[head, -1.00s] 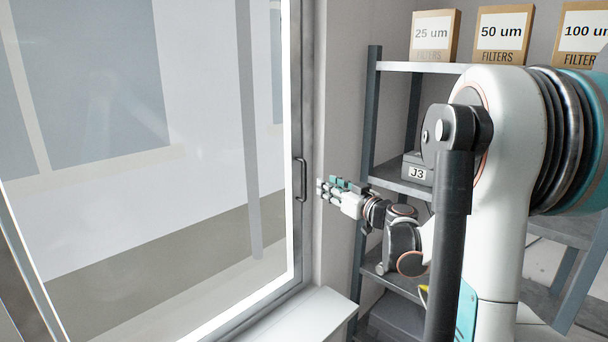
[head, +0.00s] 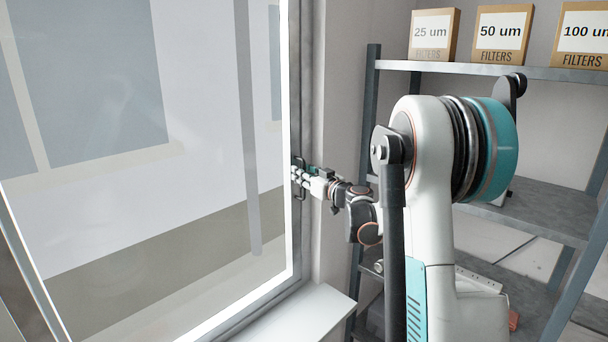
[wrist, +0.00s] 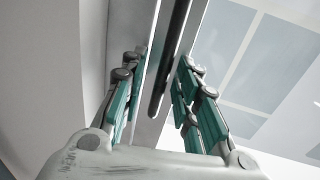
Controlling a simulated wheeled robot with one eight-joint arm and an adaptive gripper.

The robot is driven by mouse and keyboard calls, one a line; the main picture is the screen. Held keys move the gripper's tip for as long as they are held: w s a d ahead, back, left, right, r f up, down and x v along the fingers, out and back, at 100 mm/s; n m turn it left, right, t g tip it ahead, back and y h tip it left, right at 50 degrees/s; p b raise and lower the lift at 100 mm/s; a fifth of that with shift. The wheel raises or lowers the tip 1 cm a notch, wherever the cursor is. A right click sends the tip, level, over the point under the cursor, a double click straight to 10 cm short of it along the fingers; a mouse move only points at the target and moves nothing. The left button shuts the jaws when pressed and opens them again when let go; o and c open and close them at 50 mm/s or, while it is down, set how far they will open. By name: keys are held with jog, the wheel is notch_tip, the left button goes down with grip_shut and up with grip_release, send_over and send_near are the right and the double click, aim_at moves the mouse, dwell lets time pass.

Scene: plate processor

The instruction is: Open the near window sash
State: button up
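The near window sash is a large glass pane in a grey metal frame (head: 305,90) filling the left of the head view. A dark vertical bar handle (head: 300,206) is fixed on its right stile, partly hidden by my fingers. My gripper (head: 299,174) is at the handle, reaching from the right. In the wrist view my gripper (wrist: 158,95) is open, its teal-padded fingers spread to either side. The dark handle (wrist: 170,65) runs between them, with visible gaps to the fingers on both sides.
A white sill (head: 290,316) runs below the window. A wall strip (head: 340,130) separates the window from a grey shelf rack (head: 540,75) on the right. Filter boxes (head: 505,35) stand on its top shelf.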

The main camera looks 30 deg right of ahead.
grip_shut()
jog(key=shift+a, duration=0.1)
